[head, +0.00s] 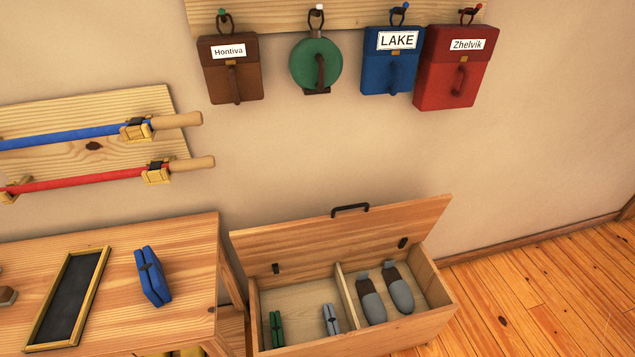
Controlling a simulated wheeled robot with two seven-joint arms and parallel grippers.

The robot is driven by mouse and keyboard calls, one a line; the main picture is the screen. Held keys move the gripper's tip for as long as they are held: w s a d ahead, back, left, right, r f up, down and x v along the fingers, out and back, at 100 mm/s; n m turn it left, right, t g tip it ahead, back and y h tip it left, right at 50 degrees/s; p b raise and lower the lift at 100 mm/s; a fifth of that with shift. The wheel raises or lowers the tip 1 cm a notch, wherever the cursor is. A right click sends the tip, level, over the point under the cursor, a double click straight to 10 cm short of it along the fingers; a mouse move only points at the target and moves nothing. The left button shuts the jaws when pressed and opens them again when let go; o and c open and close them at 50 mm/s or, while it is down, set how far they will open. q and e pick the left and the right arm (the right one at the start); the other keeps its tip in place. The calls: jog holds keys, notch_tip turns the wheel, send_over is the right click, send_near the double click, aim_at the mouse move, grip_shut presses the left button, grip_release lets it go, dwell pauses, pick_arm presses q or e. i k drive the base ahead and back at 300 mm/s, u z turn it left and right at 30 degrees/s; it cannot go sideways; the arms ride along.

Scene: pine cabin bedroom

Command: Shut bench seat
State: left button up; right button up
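The wooden storage bench (355,341) stands against the wall at the lower middle of the head view. Its seat lid (345,237) is raised and leans back toward the wall, with a black handle (350,208) at its top edge. A divider (350,299) splits the inside. The left compartment holds a green object (277,329) and a grey-blue object (330,320). The right compartment holds a pair of grey and brown slippers or shoes (398,290). Neither of my grippers shows in this view.
A wooden table (195,240) stands close left of the bench, bearing a black framed board (68,297) and a blue folded object (152,276). Bags, one of them red (455,65), hang on the wall above. Wooden floor (550,290) to the right is clear.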

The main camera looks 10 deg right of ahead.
aim_at(275, 248)
jog(key=k, duration=1.25)
jog(key=u, duration=0.75)
jog(key=i, duration=1.9)
jog(key=z, duration=0.95)
